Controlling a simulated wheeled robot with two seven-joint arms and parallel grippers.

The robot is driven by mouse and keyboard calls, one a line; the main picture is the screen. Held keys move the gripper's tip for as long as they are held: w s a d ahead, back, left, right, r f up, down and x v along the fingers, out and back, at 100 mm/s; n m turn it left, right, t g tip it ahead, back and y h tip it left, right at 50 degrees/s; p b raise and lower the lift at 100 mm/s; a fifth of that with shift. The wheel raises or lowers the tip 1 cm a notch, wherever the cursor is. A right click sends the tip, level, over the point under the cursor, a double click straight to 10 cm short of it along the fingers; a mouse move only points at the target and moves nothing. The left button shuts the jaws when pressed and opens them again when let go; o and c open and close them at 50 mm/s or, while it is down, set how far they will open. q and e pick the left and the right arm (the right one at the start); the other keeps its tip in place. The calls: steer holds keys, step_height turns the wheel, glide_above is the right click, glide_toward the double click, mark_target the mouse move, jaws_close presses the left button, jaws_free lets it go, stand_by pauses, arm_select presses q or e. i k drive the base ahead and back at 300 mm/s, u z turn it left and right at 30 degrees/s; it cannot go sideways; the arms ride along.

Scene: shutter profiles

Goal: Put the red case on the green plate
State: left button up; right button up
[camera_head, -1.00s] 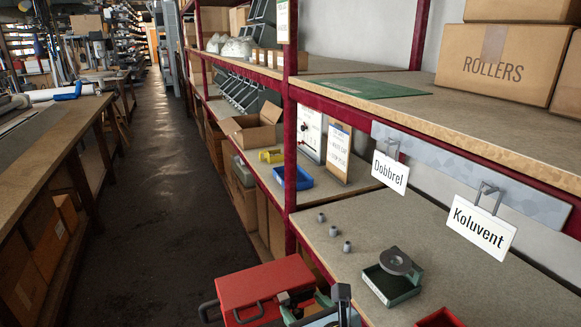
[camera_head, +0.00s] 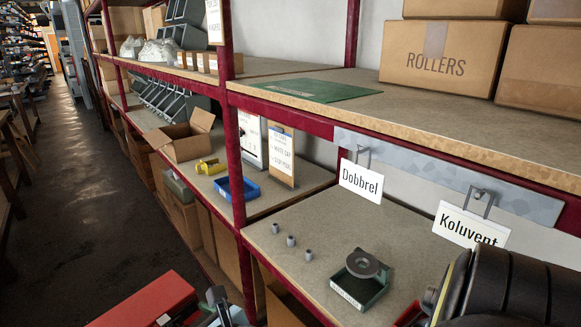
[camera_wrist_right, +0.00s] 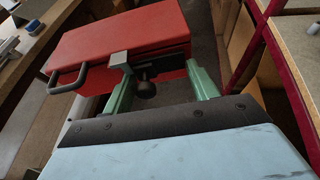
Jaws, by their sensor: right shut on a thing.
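The red case (camera_head: 145,302) is at the bottom left of the head view, in front of the shelving and cut off by the frame edge. In the right wrist view the red case (camera_wrist_right: 130,40) lies just beyond my right gripper (camera_wrist_right: 162,82), with its dark handle at the left. The right gripper's green fingers are at the case's near side, by a grey fitting and a dark knob; it is shut on the case. The exact grip is partly hidden. The green plate (camera_head: 315,91) lies flat and bare on the upper shelf. My left gripper is out of view.
A cardboard box marked ROLLERS (camera_head: 440,58) stands right of the plate. A red upright (camera_head: 235,150) and shelf edge run nearby. The aisle floor is clear at left.

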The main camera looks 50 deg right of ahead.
mark_target(305, 86)
steer(key=i, duration=3.15)
steer(key=z, duration=3.3)
